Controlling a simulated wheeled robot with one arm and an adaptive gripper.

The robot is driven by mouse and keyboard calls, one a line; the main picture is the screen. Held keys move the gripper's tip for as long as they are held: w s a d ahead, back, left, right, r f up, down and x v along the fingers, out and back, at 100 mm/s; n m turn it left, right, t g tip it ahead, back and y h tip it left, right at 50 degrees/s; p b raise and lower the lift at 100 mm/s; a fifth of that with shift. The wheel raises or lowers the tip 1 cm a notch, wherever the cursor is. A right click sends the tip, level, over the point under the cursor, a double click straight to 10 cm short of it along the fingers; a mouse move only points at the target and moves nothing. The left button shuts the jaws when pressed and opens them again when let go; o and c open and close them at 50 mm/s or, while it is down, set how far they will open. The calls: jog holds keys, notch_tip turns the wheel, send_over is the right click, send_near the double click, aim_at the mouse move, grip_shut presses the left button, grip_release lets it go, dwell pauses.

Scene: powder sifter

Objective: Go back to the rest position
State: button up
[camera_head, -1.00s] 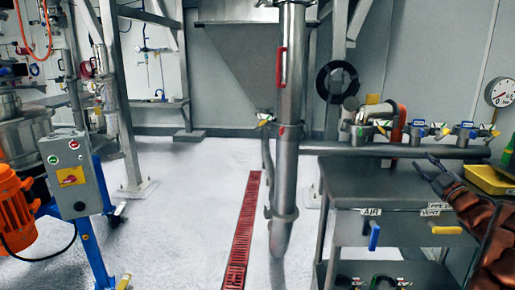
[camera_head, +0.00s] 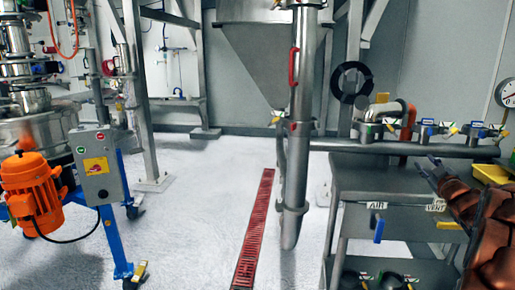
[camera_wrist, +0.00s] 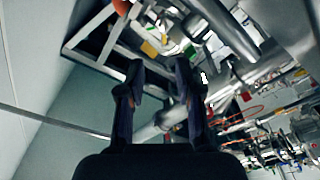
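My gripper (camera_head: 432,168) shows at the right edge of the head view, at the end of my brown-covered arm. It is in front of the grey metal bench (camera_head: 345,188) with the valves, close to its right part. In the wrist view my gripper (camera_wrist: 160,80) has its two dark fingers apart, with a clear gap between them. Nothing is held between the fingers.
A vertical steel pipe (camera_head: 300,110) stands left of the bench. The control box (camera_head: 98,165) and orange motor (camera_head: 33,187) on a blue frame stand at the left. The white floor (camera_head: 200,220) with a red drain grate (camera_head: 256,225) is open between.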

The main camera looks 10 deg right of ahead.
jog(key=a+f+m+g+h, duration=0.2)
jog(key=a+f+m+g, duration=0.3)
jog(key=a, duration=0.5)
jog(key=s+a+f+g+y, duration=0.2)
jog(key=s+a+f+g, duration=0.25)
jog(key=s+a, duration=0.5)
jog(key=s+a+f+g+y, duration=0.1)
jog(key=s+a+f+g, duration=0.3)
jog(key=s+a, duration=0.5)
jog(key=s+a+f+g+y, duration=0.25)
jog(key=s+a+f, duration=0.35)
jog(key=a, duration=0.5)
jog(key=s+a+g+y, duration=0.1)
jog(key=s+a+g, duration=0.3)
jog(key=s, duration=0.5)
jog(key=s+a+g+y, duration=0.1)
jog(key=s+a, duration=0.4)
jog(key=s, duration=0.4)
jog(key=s+p+v, duration=0.2)
jog(key=p+v, duration=0.7)
jog(key=s+r+p+v, duration=0.1)
jog(key=s+p+v, duration=0.1)
jog(key=p+v, duration=0.7)
jog(key=shift+w+a+r+t, duration=0.3)
jog(key=shift+a+r, duration=0.1)
jog(key=shift+a, duration=0.15)
